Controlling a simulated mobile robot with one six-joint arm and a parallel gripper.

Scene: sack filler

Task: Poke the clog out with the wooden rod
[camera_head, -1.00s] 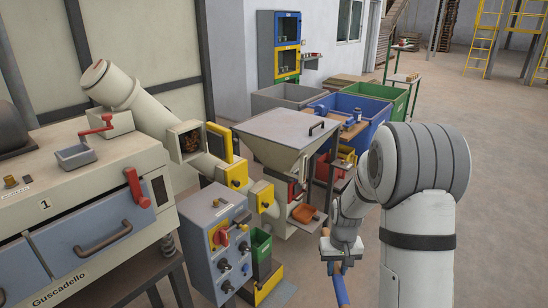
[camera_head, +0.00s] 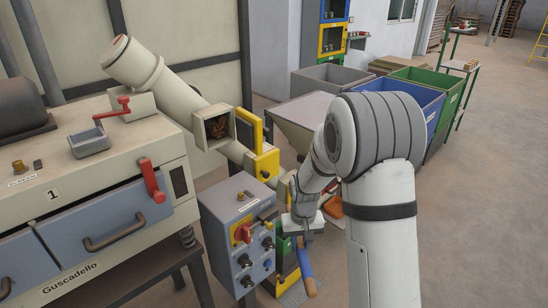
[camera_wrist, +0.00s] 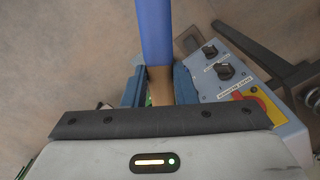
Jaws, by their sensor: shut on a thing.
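My gripper (camera_head: 303,236) is shut on the wooden rod, which hangs down and slightly right from the jaws. The rod (camera_head: 303,262) shows a blue length and a tan wooden end. In the wrist view the jaws (camera_wrist: 160,86) close on a bare wooden part, and the blue length (camera_wrist: 155,32) extends beyond. The clog (camera_head: 218,128) is a dark brown mass inside the open square port (camera_head: 200,130) of the slanted cream pipe. My gripper is right of and below this port, apart from it.
The grey-blue control box (camera_head: 225,230), with knobs and a red-and-yellow switch, stands left of my gripper. The cream machine (camera_head: 90,175) fills the left. Bins (camera_head: 325,80) stand behind my arm. Floor at right is clear.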

